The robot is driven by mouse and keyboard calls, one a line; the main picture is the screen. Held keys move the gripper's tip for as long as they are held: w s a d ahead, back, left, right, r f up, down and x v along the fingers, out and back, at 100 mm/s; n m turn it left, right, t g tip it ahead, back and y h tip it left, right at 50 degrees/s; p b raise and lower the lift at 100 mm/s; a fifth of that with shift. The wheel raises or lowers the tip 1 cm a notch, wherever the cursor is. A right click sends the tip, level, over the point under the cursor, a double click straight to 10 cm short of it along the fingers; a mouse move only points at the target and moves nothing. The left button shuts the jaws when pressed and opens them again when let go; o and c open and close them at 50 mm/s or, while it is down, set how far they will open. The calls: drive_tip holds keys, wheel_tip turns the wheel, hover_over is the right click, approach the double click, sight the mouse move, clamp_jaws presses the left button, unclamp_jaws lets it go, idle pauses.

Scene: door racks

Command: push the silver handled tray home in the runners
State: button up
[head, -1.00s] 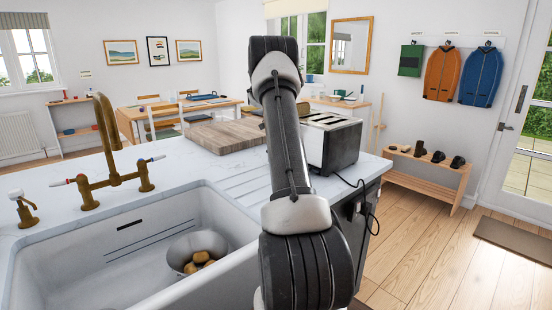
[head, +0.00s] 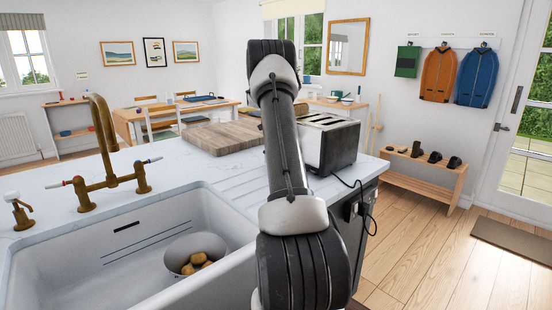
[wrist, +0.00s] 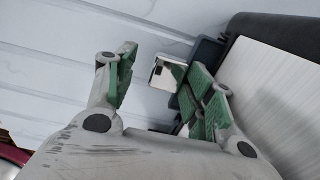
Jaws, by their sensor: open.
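The toaster (head: 328,145) stands on the white worktop, right of my arm in the head view. In the wrist view its brushed metal side (wrist: 275,95) and dark base fill the right. A small silver square piece, seemingly the end of the silver handled tray (wrist: 168,73), sticks out from the dark base. My gripper (wrist: 160,64) is open, its green-padded fingers spread on either side of this piece in the picture. I cannot tell whether a finger touches it. In the head view my arm hides the gripper and the tray.
A wooden board (head: 222,137) lies behind my arm, left of the toaster. The sink (head: 110,265) with a bowl (head: 190,248) of potatoes and a brass tap (head: 108,150) is in the left foreground. A black cord (head: 362,190) hangs over the worktop's right edge. Grooved worktop (wrist: 60,70) is clear.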

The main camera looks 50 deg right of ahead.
drive_tip(key=shift+d+r, duration=0.1)
drive_tip(key=shift+r, duration=0.05)
wheel_tip(320, 180, up, 12)
idle(0.3)
idle(0.9)
